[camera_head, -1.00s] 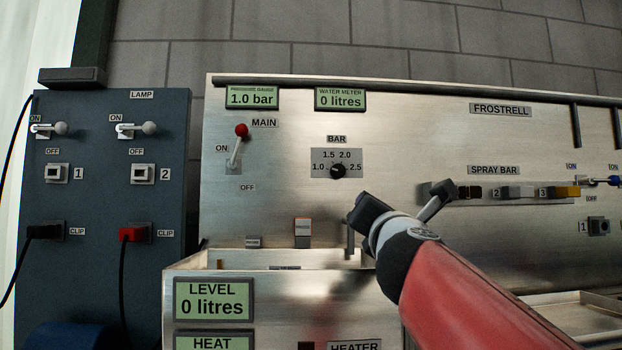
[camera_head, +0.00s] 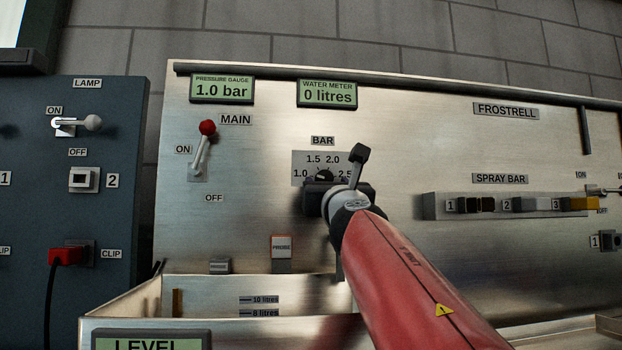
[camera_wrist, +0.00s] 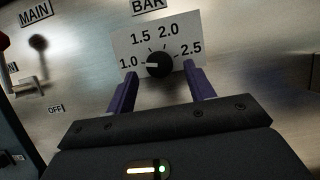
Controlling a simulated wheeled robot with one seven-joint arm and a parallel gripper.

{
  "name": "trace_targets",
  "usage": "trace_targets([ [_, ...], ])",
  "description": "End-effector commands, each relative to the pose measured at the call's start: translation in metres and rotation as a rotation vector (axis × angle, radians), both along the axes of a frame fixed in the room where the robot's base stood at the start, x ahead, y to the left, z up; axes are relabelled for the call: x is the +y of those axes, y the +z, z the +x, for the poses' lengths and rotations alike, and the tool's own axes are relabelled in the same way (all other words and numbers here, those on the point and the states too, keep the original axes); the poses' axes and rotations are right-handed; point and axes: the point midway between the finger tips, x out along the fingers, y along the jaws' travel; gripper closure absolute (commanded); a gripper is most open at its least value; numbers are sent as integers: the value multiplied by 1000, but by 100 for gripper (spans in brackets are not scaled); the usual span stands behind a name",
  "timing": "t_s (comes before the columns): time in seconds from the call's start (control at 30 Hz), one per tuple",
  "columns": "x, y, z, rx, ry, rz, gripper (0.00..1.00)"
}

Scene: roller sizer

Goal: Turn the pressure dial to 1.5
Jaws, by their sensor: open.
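The pressure dial (camera_wrist: 160,65) is a black round knob on a grey plate marked 1.0, 1.5, 2.0 and 2.5, under the BAR label. In the wrist view its white mark points left, at 1.0. My gripper (camera_wrist: 160,84) is open, with its two purple fingers just below the knob, one on each side, and nothing between them. I cannot tell the exact gap to the panel. In the head view my gripper covers the lower part of the dial, and only the top of the knob (camera_head: 324,174) shows. The pressure gauge (camera_head: 221,90) reads 1.0 bar.
A red-tipped MAIN lever (camera_head: 204,145) stands left of the dial, raised toward ON. Spray bar switches (camera_head: 520,205) are to the right. A metal tank (camera_head: 205,297) juts out below. The panel directly around the dial is mostly flat.

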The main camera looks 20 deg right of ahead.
Motion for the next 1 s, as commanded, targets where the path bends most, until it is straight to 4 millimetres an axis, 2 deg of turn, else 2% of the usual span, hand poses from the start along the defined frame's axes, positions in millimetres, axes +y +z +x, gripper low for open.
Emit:
trace_targets([
  [0.13, -3, 6, 13, 0, 0, 1, 47],
  [0.47, -4, 7, 15, -1, 1, 1, 48],
  [0.8, -4, 7, 15, -1, 1, 2, 91],
  [1.0, -4, 7, 15, -4, 1, 14, 91],
])
